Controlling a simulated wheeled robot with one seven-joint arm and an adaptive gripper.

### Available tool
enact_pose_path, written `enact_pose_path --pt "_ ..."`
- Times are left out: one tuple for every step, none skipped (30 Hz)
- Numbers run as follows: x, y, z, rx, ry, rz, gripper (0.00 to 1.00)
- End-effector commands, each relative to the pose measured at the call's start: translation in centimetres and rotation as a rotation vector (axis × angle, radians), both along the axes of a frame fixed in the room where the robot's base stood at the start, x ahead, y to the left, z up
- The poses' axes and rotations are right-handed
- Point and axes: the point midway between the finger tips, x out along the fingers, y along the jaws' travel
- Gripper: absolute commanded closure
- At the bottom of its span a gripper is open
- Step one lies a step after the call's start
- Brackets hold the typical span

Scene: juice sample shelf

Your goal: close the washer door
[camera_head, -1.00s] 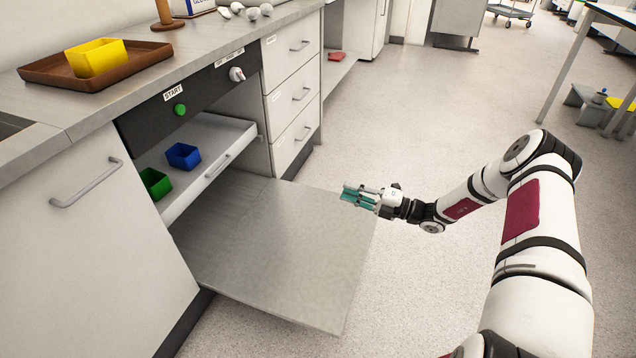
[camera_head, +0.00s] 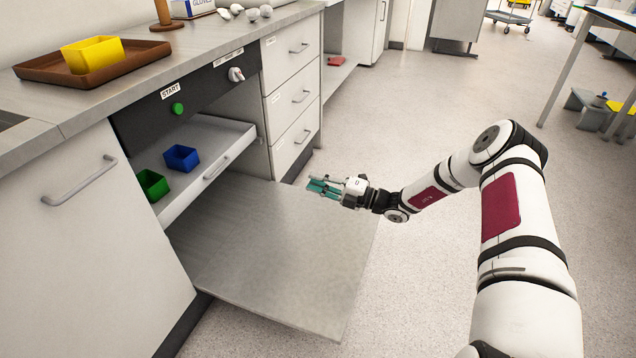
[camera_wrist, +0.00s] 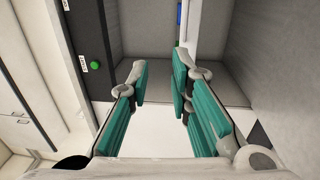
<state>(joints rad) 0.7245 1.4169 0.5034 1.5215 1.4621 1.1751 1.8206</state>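The washer door (camera_head: 290,250) is folded down flat and open, a grey panel reaching out from the washer under the counter. A pulled-out white rack (camera_head: 200,192) sits above its inner part, holding a blue box (camera_head: 181,157) and a green box (camera_head: 152,184). My gripper (camera_head: 323,188) is in the air over or near the door's far right side, pointing left toward the washer. Its teal fingers are apart with nothing between them in the wrist view (camera_wrist: 158,85). I cannot tell its exact height above the door.
The washer's dark control panel has a green start button (camera_head: 177,108) and a knob (camera_head: 236,75). Drawers (camera_head: 292,90) stand beyond it. A brown tray (camera_head: 125,64) with a yellow box (camera_head: 94,54) is on the counter.

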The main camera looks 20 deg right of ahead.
Motion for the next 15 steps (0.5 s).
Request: enact_pose_path --pt "-0.01 -0.01 0.00 0.000 0.000 0.000 0.92" --pt "-0.01 -0.01 0.00 0.000 0.000 0.000 0.99" --pt "-0.01 -0.01 0.00 0.000 0.000 0.000 1.00" --pt "-0.01 -0.02 0.00 0.000 0.000 0.000 1.00" --pt "-0.02 -0.01 0.00 0.000 0.000 0.000 1.00" --pt "-0.02 -0.01 0.00 0.000 0.000 0.000 1.00" --pt "-0.01 -0.02 -0.01 0.000 0.000 0.000 1.00" --pt "-0.02 -0.01 -0.01 0.000 0.000 0.000 1.00" --pt "-0.02 -0.01 -0.01 0.000 0.000 0.000 1.00" --pt "-0.02 -0.01 -0.01 0.000 0.000 0.000 0.95" --pt "-0.03 -0.02 -0.01 0.000 0.000 0.000 0.88" --pt "-0.03 -0.02 -0.01 0.000 0.000 0.000 0.80" --pt "-0.03 -0.02 -0.01 0.000 0.000 0.000 0.80" --pt "-0.03 -0.02 -0.01 0.000 0.000 0.000 0.80" --pt "-0.03 -0.02 -0.01 0.000 0.000 0.000 0.80"
